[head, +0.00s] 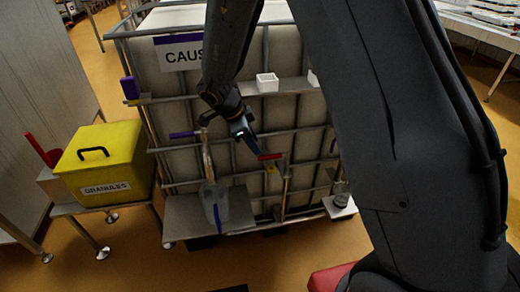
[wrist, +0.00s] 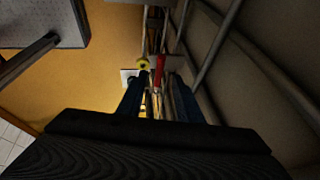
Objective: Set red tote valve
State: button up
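The red valve handle (head: 271,156) is a short bar lying about level on the front of the caged tote (head: 283,109), above a thin pipe. In the wrist view the red handle (wrist: 160,68) shows end-on between and beyond my blue fingertips, with a gap on each side. My gripper (head: 253,148) points down and to the right, its tips close to the left end of the handle. The fingers stand apart in the wrist view (wrist: 159,82) and hold nothing. Whether a fingertip touches the handle I cannot tell.
A purple valve handle (head: 185,134) is left of my gripper, above a clear jug (head: 214,205) on a metal shelf. A small white cup (head: 267,82) sits on the upper ledge. A yellow granules box (head: 103,162) stands left. My arm hides the tote's right side.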

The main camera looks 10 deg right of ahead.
aim_at(263, 157)
jog(key=x, duration=0.5)
jog(key=shift+f, duration=0.45)
jog(key=shift+x, duration=0.85)
jog(key=shift+w+d, duration=0.1)
jog(key=shift+w, duration=0.05)
jog(key=shift+c, duration=0.4)
grip_shut()
